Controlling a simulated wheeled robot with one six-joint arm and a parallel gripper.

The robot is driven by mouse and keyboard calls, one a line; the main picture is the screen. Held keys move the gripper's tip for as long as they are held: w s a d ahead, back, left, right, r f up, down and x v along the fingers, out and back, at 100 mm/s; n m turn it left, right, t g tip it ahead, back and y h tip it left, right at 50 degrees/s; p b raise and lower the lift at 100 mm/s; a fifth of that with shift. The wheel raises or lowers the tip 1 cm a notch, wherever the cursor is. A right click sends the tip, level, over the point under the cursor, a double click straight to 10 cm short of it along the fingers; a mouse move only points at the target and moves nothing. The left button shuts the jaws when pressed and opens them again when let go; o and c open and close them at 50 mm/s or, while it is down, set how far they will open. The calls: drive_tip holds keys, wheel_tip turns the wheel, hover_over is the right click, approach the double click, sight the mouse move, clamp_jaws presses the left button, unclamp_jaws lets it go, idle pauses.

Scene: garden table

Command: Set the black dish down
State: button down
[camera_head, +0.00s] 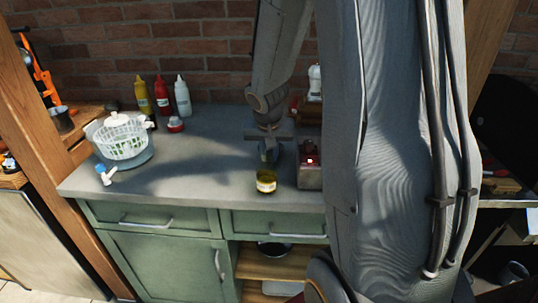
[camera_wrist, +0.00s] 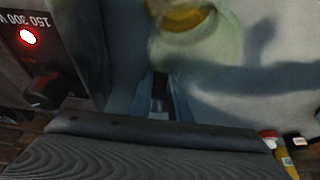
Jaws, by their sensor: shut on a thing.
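In the wrist view my fingers (camera_wrist: 160,98) are close together on a narrow dark piece, which I take to be the black dish (camera_wrist: 160,88). Little of the dish shows, so its full outline and tilt are hard to tell. I cannot tell whether it touches the countertop.
The jar (camera_head: 266,183) stands close in front of my gripper, near the counter's front edge. The metal box (camera_head: 309,174) is close on the right. A white basket (camera_head: 121,141) and several sauce bottles (camera_head: 162,96) stand left. The middle-left countertop (camera_head: 205,155) is clear.

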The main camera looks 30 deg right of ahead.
drive_tip(key=shift+f, duration=0.1)
drive_tip(key=c, duration=1.7)
unclamp_jaws()
drive_tip(key=shift+o, duration=0.2)
drive_tip(key=v, duration=1.2)
